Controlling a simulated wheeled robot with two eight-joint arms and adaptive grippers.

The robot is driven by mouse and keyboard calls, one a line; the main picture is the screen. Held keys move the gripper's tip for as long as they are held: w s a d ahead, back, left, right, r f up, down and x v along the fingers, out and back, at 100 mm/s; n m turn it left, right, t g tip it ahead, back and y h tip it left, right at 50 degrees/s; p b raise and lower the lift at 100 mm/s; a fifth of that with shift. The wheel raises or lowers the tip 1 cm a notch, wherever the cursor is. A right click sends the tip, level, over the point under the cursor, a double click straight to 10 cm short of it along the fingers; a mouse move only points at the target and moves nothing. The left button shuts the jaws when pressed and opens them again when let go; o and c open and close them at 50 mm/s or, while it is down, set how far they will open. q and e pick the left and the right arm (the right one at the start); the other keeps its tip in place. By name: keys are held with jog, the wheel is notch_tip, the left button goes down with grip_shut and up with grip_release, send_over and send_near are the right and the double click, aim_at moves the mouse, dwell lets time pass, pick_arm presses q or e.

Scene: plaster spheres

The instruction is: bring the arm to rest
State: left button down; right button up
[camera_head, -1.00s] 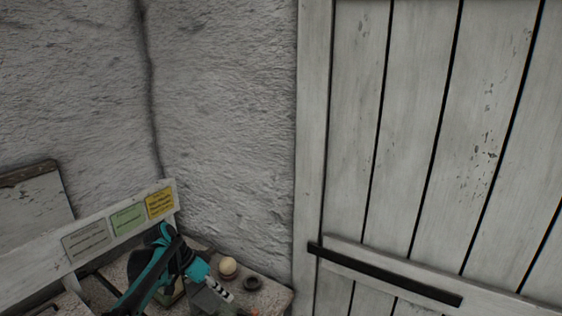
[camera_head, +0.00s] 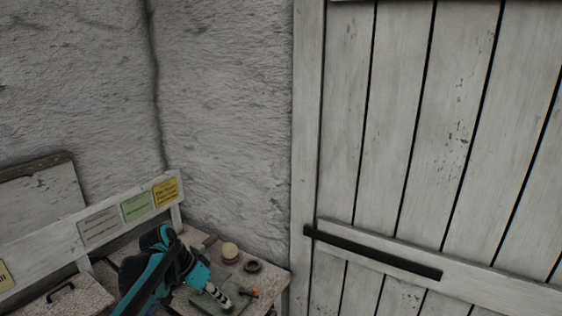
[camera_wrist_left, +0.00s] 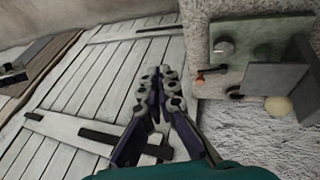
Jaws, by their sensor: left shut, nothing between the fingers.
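My left arm comes in at the bottom left of the head view, teal and black. Its gripper (camera_head: 223,299) is over the low table (camera_head: 272,279) near its front edge. In the left wrist view the gripper (camera_wrist_left: 158,72) is shut, with its fingers together and nothing between them. My right gripper is not in view.
A pale sphere (camera_head: 230,251) and a dark ring (camera_head: 253,266) are on the table behind the gripper. A green board (camera_head: 232,296) lies below it. A rail with coloured labels (camera_head: 136,206) runs behind at left. A plank door (camera_head: 400,120) stands at right.

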pick_arm(q)
jog(key=s+a+f+n+t+y, duration=0.1)
jog(key=s+n+t+y, duration=0.4)
jog(key=s, duration=1.5)
jog(key=shift+a+f+n+t+y, duration=0.35)
jog(key=shift+a+n, duration=0.1)
jog(key=shift+n, duration=0.25)
